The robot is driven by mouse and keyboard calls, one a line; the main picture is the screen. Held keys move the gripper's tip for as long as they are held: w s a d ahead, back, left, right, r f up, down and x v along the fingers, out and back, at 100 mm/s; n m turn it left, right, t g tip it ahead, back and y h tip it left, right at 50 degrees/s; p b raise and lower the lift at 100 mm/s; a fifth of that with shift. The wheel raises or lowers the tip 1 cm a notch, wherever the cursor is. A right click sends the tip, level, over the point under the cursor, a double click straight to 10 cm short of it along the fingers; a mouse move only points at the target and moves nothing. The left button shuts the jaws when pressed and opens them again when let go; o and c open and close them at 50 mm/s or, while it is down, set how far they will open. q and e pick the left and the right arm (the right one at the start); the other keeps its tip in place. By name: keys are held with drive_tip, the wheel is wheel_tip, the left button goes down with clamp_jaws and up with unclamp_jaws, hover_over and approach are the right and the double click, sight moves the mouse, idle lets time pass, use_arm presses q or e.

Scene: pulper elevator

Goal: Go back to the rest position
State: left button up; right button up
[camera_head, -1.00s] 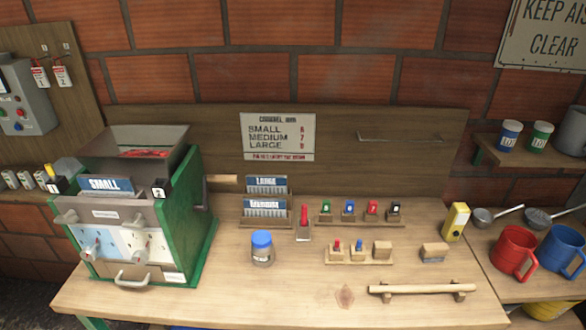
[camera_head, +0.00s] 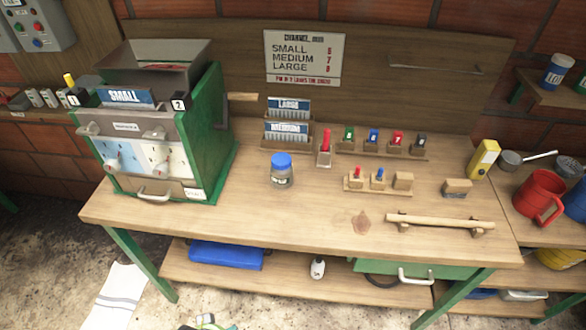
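The wooden workbench (camera_head: 320,215) fills the middle of the view. On its left stands the green-sided machine (camera_head: 215,130) with a hopper on top and a "SMALL" plate (camera_head: 125,96) on its front. A jar with a blue lid (camera_head: 281,167) stands upright on the bench, right of the machine.
Racks with "LARGE" and "MEDIUM" plates (camera_head: 287,130) and small coloured pieces stand at the back. A wooden bar (camera_head: 440,222) lies front right. Mugs (camera_head: 540,197) stand on the right-hand table. The lower shelf (camera_head: 290,283) holds a blue item (camera_head: 226,255). A white cloth (camera_head: 118,290) lies on the floor.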

use_arm(q)
drive_tip(key=s+a+f+g+b, duration=0.15)
drive_tip(key=s+f, duration=0.25)
drive_tip(key=f, duration=0.6)
drive_tip(key=s+d+f+t+b, duration=0.1)
drive_tip(key=s+f+b, duration=0.2)
drive_tip(key=f, duration=0.7)
drive_tip(key=s+a+f+g+b, duration=0.1)
drive_tip(key=s+a+f+b, duration=0.1)
drive_tip(key=s+f, duration=0.9)
drive_tip(key=shift+s+a+b, duration=0.25)
drive_tip(key=shift+a+b, duration=0.1)
drive_tip(key=shift+b, duration=0.1)
drive_tip(key=shift+c, duration=0.4)
